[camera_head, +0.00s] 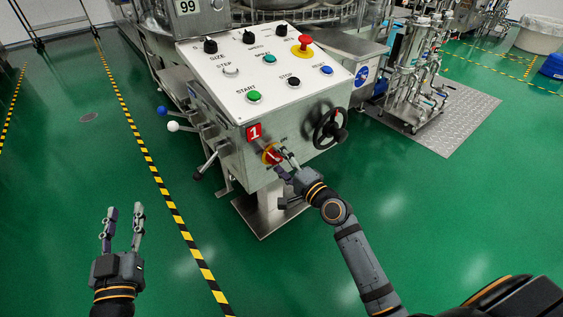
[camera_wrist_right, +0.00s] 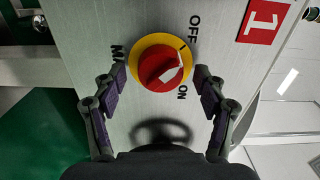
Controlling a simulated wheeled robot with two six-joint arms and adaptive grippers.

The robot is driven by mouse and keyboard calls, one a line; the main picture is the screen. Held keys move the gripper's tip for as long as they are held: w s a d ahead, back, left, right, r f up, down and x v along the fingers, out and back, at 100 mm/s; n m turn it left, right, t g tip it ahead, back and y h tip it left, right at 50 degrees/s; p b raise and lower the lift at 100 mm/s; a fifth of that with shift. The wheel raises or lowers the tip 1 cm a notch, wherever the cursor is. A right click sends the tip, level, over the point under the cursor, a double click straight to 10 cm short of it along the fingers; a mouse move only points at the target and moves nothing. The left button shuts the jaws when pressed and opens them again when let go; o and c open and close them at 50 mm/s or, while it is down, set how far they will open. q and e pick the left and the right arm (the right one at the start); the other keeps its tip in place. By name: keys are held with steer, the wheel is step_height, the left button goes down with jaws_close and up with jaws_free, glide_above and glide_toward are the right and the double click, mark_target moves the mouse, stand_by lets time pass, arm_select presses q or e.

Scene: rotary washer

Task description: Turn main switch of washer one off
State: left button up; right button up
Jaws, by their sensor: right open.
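The main switch (camera_head: 270,154) is a red rotary knob on a yellow disc, on the front of the washer's control box below a red "1" label (camera_head: 254,132). In the right wrist view the knob (camera_wrist_right: 158,69) has a white mark on its right side. OFF is printed at its upper right and ON at its lower right. My right gripper (camera_head: 281,158) is open at the switch. Its fingers stand on either side of the knob, with no clear grip on it. My left gripper (camera_head: 125,208) is open and empty over the green floor, away from the washer.
A black handwheel (camera_head: 330,128) sits to the right of the switch. Levers with blue, white and black knobs (camera_head: 173,126) stick out at the left. Buttons and a red emergency stop (camera_head: 301,44) are on the sloped panel (camera_head: 275,70) above. The floor in front is clear.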

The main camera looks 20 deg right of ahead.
steer(key=v, duration=1.2)
steer(key=shift+r, duration=0.1)
